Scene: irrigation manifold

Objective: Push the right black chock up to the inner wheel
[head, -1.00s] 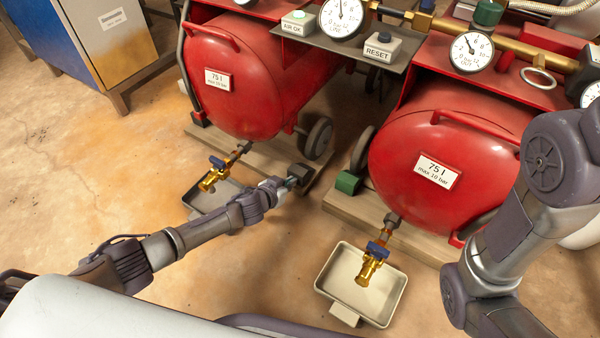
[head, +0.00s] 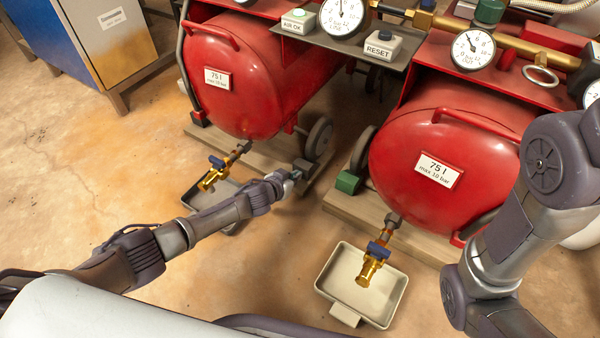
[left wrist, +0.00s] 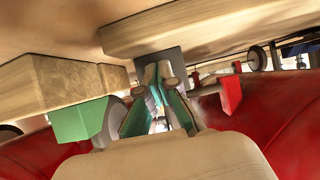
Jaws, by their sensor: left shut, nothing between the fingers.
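The black chock (head: 304,167) lies on the left tank's wooden base, just in front of the inner wheel (head: 319,138). In the head view its far end overlaps the wheel's lower edge; I cannot tell whether they touch. My left gripper (head: 292,176) is shut and empty, low at the chock's near side, with its tips at or against it. In the left wrist view the chock (left wrist: 176,58) shows as a dark block right beyond the shut fingertips (left wrist: 163,78), hiding what is behind it. My right gripper is out of view; only my right arm shows.
A green chock (head: 348,182) sits by the right tank's wheel (head: 362,148), across a narrow floor gap. Brass drain valves (head: 213,178) (head: 374,262) hang over trays (head: 187,197) (head: 335,290). The left tray lies partly behind my left arm.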

